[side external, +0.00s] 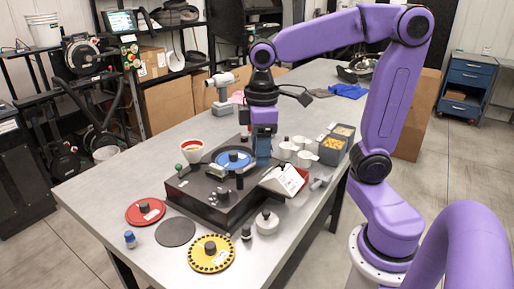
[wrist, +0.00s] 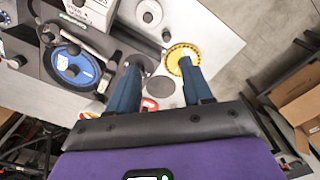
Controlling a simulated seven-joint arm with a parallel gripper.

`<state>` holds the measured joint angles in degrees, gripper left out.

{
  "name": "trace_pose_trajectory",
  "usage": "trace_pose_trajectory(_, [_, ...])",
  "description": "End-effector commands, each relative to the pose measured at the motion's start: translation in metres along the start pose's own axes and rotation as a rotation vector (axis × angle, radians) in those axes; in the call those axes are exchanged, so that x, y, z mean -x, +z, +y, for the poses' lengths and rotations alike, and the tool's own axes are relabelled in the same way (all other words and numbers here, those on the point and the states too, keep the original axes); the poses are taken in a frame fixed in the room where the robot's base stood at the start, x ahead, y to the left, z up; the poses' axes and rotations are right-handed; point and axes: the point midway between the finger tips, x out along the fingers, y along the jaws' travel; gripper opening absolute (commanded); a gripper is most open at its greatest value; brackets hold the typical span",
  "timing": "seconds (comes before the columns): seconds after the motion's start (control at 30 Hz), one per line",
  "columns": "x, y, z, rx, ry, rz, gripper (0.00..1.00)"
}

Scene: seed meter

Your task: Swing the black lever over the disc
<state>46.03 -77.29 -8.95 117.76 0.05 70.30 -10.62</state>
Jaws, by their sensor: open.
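The seed meter's dark housing (side external: 188,192) sits on the grey table with a blue disc (side external: 233,158) on top. The blue disc also shows at the left in the wrist view (wrist: 72,72). What looks like the black lever (wrist: 88,44) is a dark bar beside the disc's rim in the wrist view; its exact pivot is hard to make out. A small black upright knob (side external: 239,179) stands in front of the disc in the side view. My gripper (side external: 263,160) points down just right of the disc. In the wrist view its fingers (wrist: 160,64) are apart and empty.
A red disc (side external: 146,211), a dark grey disc (side external: 176,232) and a yellow disc (side external: 211,253) lie at the table's front. A white label panel (side external: 284,180), white cups (side external: 302,152) and bins (side external: 335,146) crowd the right.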

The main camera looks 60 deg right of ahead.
Motion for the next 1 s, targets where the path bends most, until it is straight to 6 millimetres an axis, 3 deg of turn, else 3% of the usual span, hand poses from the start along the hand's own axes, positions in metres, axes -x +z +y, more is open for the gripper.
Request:
trace_pose_trajectory(0.13, [0.025,-0.01,0.048,-0.118,0.002,-0.002,0.5])
trace_pose_trajectory(0.3, [0.052,-0.006,0.1,-0.242,0.003,-0.008,0.5])
trace_pose_trajectory(0.5, [0.074,0.008,0.143,-0.347,0.002,-0.013,0.5])
trace_pose_trajectory(0.77, [0.078,0.015,0.158,-0.383,0.0,-0.017,0.5])
trace_pose_trajectory(1.0, [0.045,0.017,0.157,-0.383,-0.002,-0.02,0.5])
